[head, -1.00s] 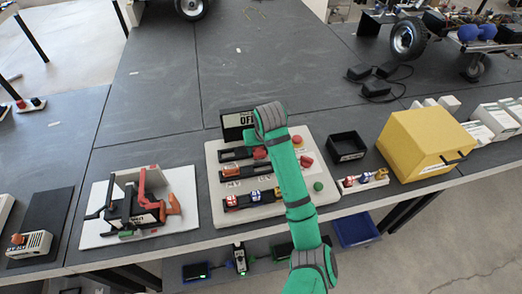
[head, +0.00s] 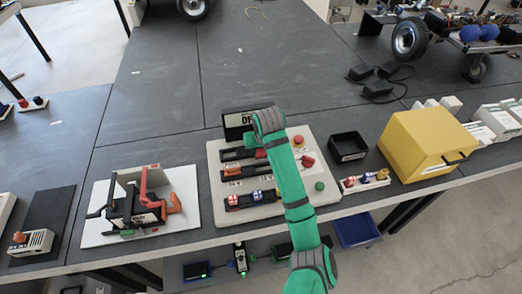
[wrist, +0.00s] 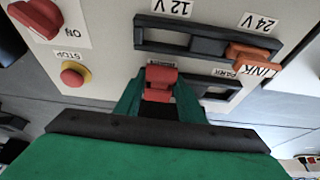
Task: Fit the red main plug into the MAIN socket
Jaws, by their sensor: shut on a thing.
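The red main plug (wrist: 161,80) is between the green fingers of my gripper (wrist: 158,98) in the wrist view. The gripper is shut on it, low over the panel at the left end of the dark PARK slot (wrist: 222,92). A small label by the plug is partly covered and unreadable, so I cannot tell where the MAIN socket lies or whether the plug is seated. In the head view my arm covers part of the pale panel (head: 215,205), and the fingertips are hard to make out.
An orange LINK plug (wrist: 250,53) sits in the 12 V/24 V slot (wrist: 170,38). A red STOP button (wrist: 74,75) and red ON knob (wrist: 38,18) stand up from the panel. A dark display (head: 236,123), black tray (head: 347,146) and yellow box (head: 420,140) are around it.

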